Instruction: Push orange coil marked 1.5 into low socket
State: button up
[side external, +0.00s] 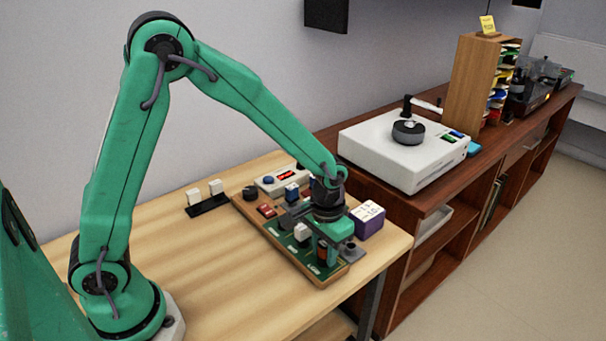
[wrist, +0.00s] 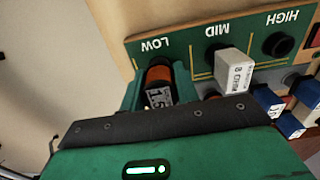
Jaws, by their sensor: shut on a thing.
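The orange coil (wrist: 159,78) has a pale label reading 1.5 and stands between the green fingers of my gripper (wrist: 160,72) in the wrist view. My gripper (side external: 325,250) is shut on it, low over the near end of the green board (side external: 338,268) in the side view. The coil shows there as a small orange and dark piece (side external: 321,253). In the wrist view it is at the LOW label (wrist: 154,45). The low socket is hidden behind the coil and fingers, so I cannot tell how far in the coil is.
A white block (wrist: 234,66) marked 8 ohm stands at MID, close beside my gripper. The HIGH socket (wrist: 278,45) is round, black and empty. Blue-and-white blocks (wrist: 268,98) are at the right. A purple-and-white box (side external: 368,222) stands behind the board. The table's front left is clear.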

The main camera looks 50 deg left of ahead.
jog(key=shift+f, duration=0.2)
dwell(0.6)
jog(key=o, duration=1)
jog(key=shift+r, duration=0.1)
jog(key=shift+r, duration=3.65)
jog(key=shift+r, duration=0.1)
